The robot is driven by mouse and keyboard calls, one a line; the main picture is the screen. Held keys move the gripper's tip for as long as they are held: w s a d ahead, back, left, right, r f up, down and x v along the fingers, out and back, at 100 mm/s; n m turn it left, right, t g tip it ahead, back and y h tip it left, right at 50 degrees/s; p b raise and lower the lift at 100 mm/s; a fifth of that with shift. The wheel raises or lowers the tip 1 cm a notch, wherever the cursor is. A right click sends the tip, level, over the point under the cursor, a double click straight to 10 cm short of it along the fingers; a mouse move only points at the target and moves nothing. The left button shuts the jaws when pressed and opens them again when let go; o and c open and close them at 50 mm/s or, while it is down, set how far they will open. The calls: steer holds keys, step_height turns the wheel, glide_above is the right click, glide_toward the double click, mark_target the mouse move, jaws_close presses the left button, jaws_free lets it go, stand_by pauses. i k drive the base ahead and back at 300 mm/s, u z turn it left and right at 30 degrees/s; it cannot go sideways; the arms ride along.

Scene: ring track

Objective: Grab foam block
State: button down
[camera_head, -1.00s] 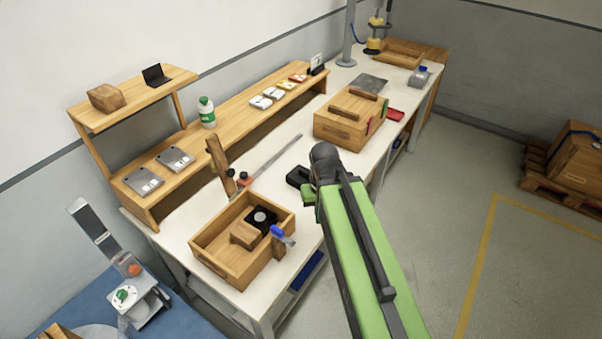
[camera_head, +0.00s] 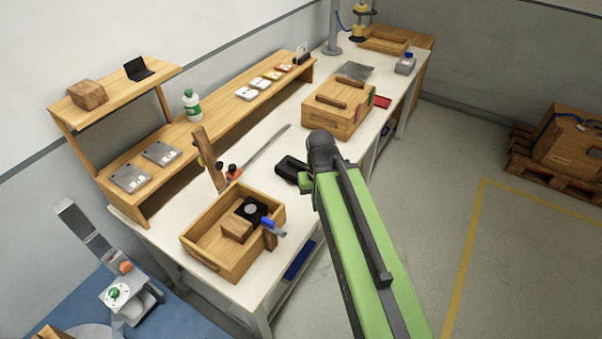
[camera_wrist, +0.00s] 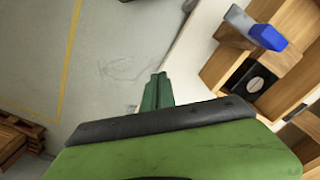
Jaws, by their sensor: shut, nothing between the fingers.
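No item can be identified for certain as the foam block. The open wooden box (camera_head: 196,248) on the near part of the bench holds a brown block (camera_head: 236,227) and a black square piece with a grey disc (camera_head: 251,209). The black piece also shows in the wrist view (camera_wrist: 247,80), at the right. My gripper (camera_wrist: 158,80) shows green fingers closed together and empty, pointing over the floor beside the bench edge. The box lies to its right in that view. In the head view, my arm hides part of the bench's front edge, and my fingertips cannot be made out.
A blue-handled tool (camera_head: 268,223) sits at the box's right wall. A wooden case (camera_head: 328,116) stands farther along the bench (camera_head: 160,238). A raised shelf (camera_head: 220,110) runs behind, with a bottle (camera_head: 192,105). A crate on a pallet (camera_head: 570,148) stands right; floor between is clear.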

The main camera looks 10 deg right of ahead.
mark_target(288, 167)
steer(key=u, duration=0.05)
steer(key=k, duration=0.65)
steer(key=u, duration=3.6)
steer(key=k, duration=1.3)
steer(key=z, duration=2)
steer(key=i, duration=1.05)
steer(key=u, duration=0.1)
